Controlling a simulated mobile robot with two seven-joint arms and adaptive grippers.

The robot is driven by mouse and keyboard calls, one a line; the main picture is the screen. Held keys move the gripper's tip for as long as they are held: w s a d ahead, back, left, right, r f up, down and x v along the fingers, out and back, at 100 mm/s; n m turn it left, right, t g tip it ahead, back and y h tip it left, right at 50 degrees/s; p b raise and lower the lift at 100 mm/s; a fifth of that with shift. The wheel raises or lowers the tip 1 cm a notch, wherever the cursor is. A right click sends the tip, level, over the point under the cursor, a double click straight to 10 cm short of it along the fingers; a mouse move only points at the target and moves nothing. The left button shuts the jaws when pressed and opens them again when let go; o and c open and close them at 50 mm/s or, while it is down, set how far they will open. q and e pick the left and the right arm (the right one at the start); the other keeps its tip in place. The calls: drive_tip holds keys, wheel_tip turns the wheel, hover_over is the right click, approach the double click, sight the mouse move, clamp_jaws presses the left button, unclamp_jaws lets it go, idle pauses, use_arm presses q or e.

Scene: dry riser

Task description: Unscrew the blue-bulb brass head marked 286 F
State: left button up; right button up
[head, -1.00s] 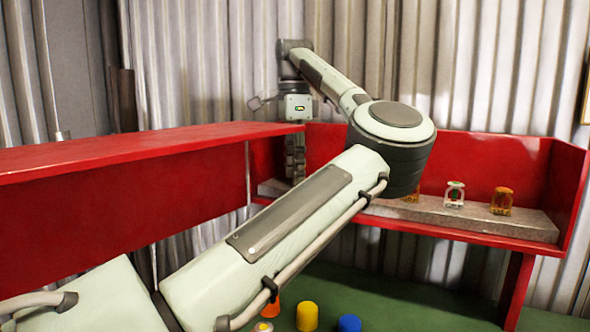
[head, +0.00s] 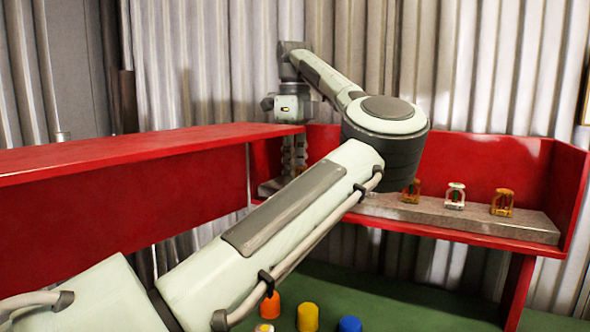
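My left gripper (head: 294,158) points down at the far end of the red shelf, by the corner where the two red sections meet. Its fingers are small and partly behind the near red panel, so I cannot tell whether they are open or shut or touch anything. I make out no blue bulb and no 286 F marking. The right gripper is out of view.
The grey ledge (head: 480,220) runs along the red shelf (head: 485,165). A near red panel (head: 120,195) stands at left. Orange (head: 269,306), yellow (head: 307,317) and blue (head: 350,324) caps sit below on green. My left arm crosses the middle and hides part of the ledge.

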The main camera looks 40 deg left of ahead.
use_arm(q)
clamp_jaws()
drive_tip(key=n, duration=0.3)
drive_tip(key=shift+s+d+n, duration=0.1)
drive_tip(key=shift+s+n, duration=0.05)
drive_tip(key=shift+n, duration=0.25)
drive_tip(key=shift+s+n, duration=0.1)
drive_tip(key=shift+n, duration=0.8)
drive_tip(key=shift+d, duration=0.1)
drive_tip(key=shift+n, duration=0.8)
drive_tip(key=n, duration=0.4)
drive_tip(key=shift+s+d, duration=0.15)
drive_tip(key=shift+d, duration=0.1)
